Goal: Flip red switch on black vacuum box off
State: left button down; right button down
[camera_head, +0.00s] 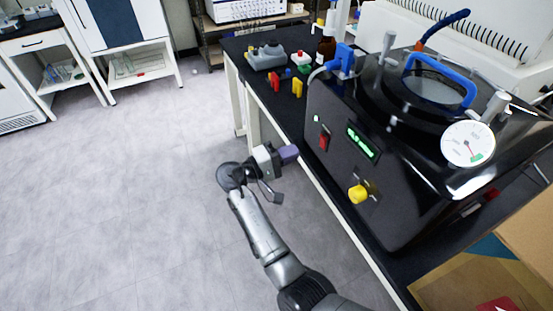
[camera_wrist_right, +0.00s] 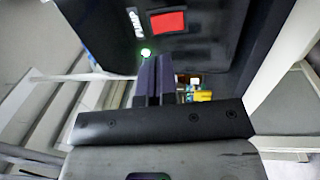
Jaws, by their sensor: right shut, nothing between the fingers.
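The black vacuum box (camera_head: 400,185) stands on the black-topped bench in the head view. Its front face carries the red switch (camera_head: 324,141), a green lit display and a yellow knob. The red switch also shows in the right wrist view (camera_wrist_right: 168,22), above the fingertips, with a green light (camera_wrist_right: 146,53) beside it. My right gripper (camera_head: 292,152) is shut and empty, to the left of the box's front face. In the right wrist view its purple fingers (camera_wrist_right: 153,72) are together and point at the face below the switch. A gap to the switch is visible. My left gripper is not in view.
The yellow knob (camera_head: 358,193) sticks out low on the box. A pressure gauge (camera_head: 468,144) and a blue handle (camera_head: 440,68) are on top. Small red and yellow items (camera_head: 297,88) lie on the bench behind. A cardboard box (camera_head: 500,260) is at the lower right. The floor at left is clear.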

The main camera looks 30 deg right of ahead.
aim_at(321, 139)
jog(key=shift+s+d+r+b, duration=0.1)
jog(key=shift+d+r+b, duration=0.1)
jog(key=shift+d, duration=1)
jog(key=shift+s+d+r+b, duration=0.1)
jog(key=shift+d+b, duration=0.1)
jog(key=shift+d, duration=0.95)
jog(key=shift+s+d+r+b, duration=0.1)
jog(key=shift+d+r+b, duration=0.1)
jog(key=shift+d, duration=1)
